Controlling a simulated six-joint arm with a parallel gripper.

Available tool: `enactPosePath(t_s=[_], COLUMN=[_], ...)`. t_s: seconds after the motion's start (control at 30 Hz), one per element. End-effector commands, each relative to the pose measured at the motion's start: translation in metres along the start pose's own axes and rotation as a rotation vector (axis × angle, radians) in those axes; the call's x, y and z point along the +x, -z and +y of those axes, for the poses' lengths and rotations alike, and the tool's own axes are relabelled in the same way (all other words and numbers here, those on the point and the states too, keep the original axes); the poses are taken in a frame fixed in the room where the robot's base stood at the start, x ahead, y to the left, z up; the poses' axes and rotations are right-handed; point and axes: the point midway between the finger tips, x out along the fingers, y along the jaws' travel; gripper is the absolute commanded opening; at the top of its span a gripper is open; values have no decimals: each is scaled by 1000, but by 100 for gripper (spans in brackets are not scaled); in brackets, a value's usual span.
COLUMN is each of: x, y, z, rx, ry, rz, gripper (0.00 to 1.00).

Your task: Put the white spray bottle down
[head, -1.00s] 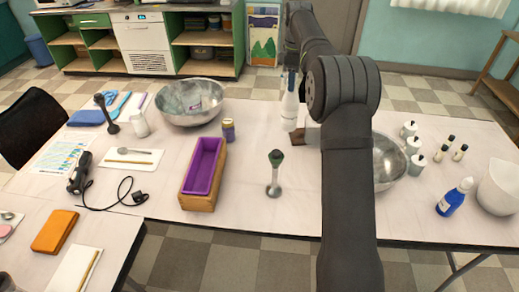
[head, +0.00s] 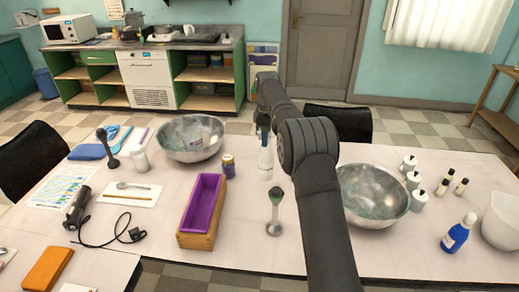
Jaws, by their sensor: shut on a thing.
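The white spray bottle (head: 266,161) is upright near the middle of the table (head: 240,245), with a blue band at its upper part. My gripper (head: 263,122) is at the bottle's top, shut on it; the fingers are small and dark here. The bottle's base appears at or just above the tabletop; I cannot tell whether it touches.
A purple-lined wooden mould (head: 202,208) and a small jar (head: 228,166) are to the left. Steel bowls stand at the back left (head: 190,138) and right (head: 373,195) of my arm.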

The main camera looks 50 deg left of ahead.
Motion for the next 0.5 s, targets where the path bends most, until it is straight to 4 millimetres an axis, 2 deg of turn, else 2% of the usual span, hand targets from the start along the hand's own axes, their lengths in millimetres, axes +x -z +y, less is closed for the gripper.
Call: enactPosePath(t_s=[0.1, 0.2, 0.37, 0.5], x=[10, 14, 21, 40], y=[18, 25, 27, 27], z=[2, 3, 3, 2], rx=[-1, 0, 1, 1], ry=[-2, -3, -1, 1], rz=[1, 1, 0, -1], gripper=[0, 0, 0, 0])
